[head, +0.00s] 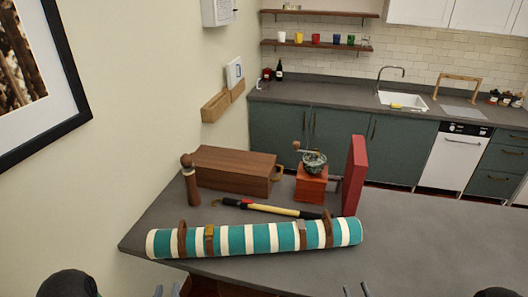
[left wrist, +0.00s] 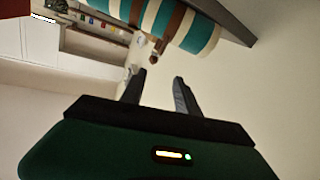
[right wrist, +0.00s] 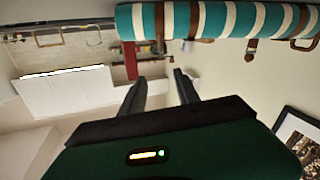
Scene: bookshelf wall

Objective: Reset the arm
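My left gripper (head: 167,291) shows only as fingertips at the bottom edge of the head view, in front of the counter. In the left wrist view its two fingers (left wrist: 158,88) stand apart with nothing between them. My right gripper (head: 356,291) also shows only as fingertips at the bottom edge of the head view. In the right wrist view its fingers (right wrist: 160,85) are apart and empty. Both grippers are clear of the striped teal and white roll (head: 265,238), which lies along the counter's front edge.
The grey counter (head: 430,240) is bare at right. Behind the roll are a yellow and black tool (head: 270,208), a pepper mill (head: 190,182), a wooden box (head: 230,170), a coffee grinder (head: 311,185) and a red upright book (head: 354,175). A wall stands at left.

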